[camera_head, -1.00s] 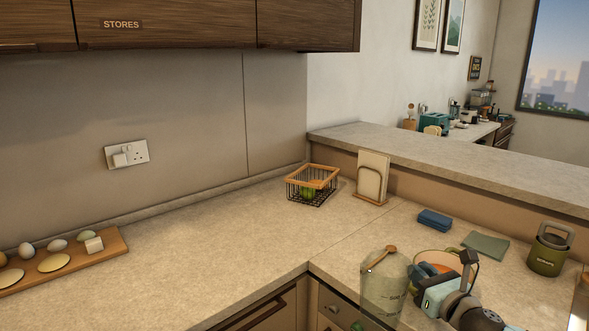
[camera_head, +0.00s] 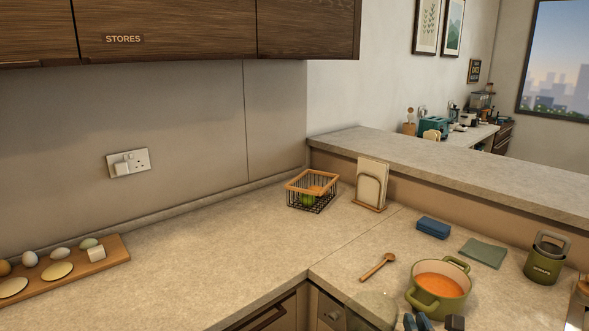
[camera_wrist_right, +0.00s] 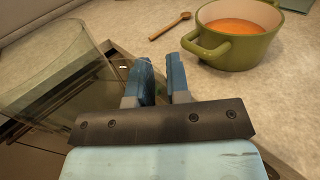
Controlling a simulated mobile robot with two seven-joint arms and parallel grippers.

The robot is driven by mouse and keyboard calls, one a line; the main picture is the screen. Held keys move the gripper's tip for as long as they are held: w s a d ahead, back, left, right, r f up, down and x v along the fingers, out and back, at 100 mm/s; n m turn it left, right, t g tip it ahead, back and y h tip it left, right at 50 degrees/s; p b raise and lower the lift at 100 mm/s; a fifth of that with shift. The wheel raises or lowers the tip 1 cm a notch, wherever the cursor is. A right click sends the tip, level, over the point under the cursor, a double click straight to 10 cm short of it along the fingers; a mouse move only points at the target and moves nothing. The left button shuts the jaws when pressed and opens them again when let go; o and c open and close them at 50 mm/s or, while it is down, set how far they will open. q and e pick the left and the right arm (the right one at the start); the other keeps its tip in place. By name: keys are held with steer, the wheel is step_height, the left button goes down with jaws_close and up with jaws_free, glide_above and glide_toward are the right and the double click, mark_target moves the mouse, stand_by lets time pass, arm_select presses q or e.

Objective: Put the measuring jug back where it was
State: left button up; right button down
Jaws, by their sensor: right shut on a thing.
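The clear measuring jug (camera_wrist_right: 55,75) is at the left of the right wrist view, tilted in that picture. In the head view its see-through rim (camera_head: 372,308) shows faintly at the bottom, by the counter's front edge, and the rest is cut off. My right gripper (camera_head: 416,322) is at the bottom edge beside it, just in front of the green pot. In the right wrist view the blue fingers (camera_wrist_right: 162,82) are close together and shut on the jug at its side; the gripped part is hard to see. My left gripper is not in view.
A green pot (camera_head: 411,298) of orange soup stands close to the right gripper. A wooden spoon (camera_head: 376,267), blue sponge (camera_head: 433,227), green cloth (camera_head: 484,251) and green canister (camera_head: 545,262) are nearby. The counter (camera_head: 220,255) at left centre is clear.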

steer(key=s+r+p, duration=0.8)
steer(key=p, duration=0.1)
steer(key=shift+r+p, duration=0.2)
steer(key=shift+p, duration=0.2)
